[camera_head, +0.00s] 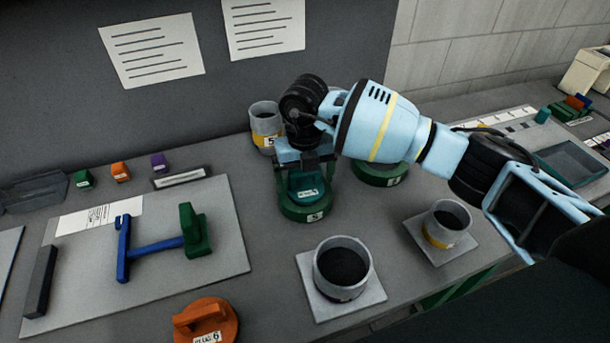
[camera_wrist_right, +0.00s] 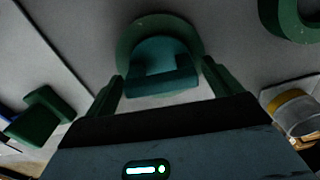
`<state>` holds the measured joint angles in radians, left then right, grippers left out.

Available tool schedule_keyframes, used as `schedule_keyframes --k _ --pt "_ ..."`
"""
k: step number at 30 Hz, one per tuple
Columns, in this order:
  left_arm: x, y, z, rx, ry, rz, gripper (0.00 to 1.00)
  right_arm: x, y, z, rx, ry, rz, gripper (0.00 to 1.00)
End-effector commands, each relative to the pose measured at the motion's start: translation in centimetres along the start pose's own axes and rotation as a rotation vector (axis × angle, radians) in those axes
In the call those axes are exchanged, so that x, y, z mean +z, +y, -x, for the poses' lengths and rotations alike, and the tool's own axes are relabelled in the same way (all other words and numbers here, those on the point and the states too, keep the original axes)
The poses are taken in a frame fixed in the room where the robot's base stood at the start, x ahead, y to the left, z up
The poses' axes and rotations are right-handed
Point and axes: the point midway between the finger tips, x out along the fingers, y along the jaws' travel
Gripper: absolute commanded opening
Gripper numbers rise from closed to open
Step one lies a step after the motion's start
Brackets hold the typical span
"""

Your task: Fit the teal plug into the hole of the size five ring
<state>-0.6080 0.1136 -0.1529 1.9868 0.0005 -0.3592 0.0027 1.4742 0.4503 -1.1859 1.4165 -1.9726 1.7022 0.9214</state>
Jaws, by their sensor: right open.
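The teal plug (camera_head: 307,182), with a raised handle and a small label, sits at the middle of a dark green ring (camera_head: 292,211). The ring's front label looks like a 5. How deep the plug sits is hidden. My right gripper (camera_head: 304,167) is directly above, pointing down. In the right wrist view, its open fingers (camera_wrist_right: 163,85) stand either side of the teal plug (camera_wrist_right: 160,68), with gaps visible, and the green ring (camera_wrist_right: 128,40) shows around it. A second green ring (camera_head: 377,174) is partly behind my right arm; its label is unreadable. My left gripper is out of view.
A grey cup with a yellow band (camera_head: 264,122) marked 5 stands close behind. Two more grey cups (camera_head: 343,266) (camera_head: 446,222) stand on pads at front and right. An orange plug (camera_head: 206,322) marked 6 lies at front; a grey board (camera_head: 75,300) with blue and green parts is left.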

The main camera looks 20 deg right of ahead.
Motion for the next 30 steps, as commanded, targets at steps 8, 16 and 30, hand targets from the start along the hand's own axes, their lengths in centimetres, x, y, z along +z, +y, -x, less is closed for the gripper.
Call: schedule_keyframes --k 8,16,30 --pt "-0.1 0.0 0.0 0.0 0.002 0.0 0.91 0.1 0.0 1.7 0.001 -0.003 0.001 0.91" --pt "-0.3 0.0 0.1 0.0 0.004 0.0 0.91 0.1 0.0 5.9 0.0 -0.003 0.0 0.91" --pt "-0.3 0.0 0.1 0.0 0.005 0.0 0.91 0.0 0.0 7.8 0.0 0.0 0.0 0.91"
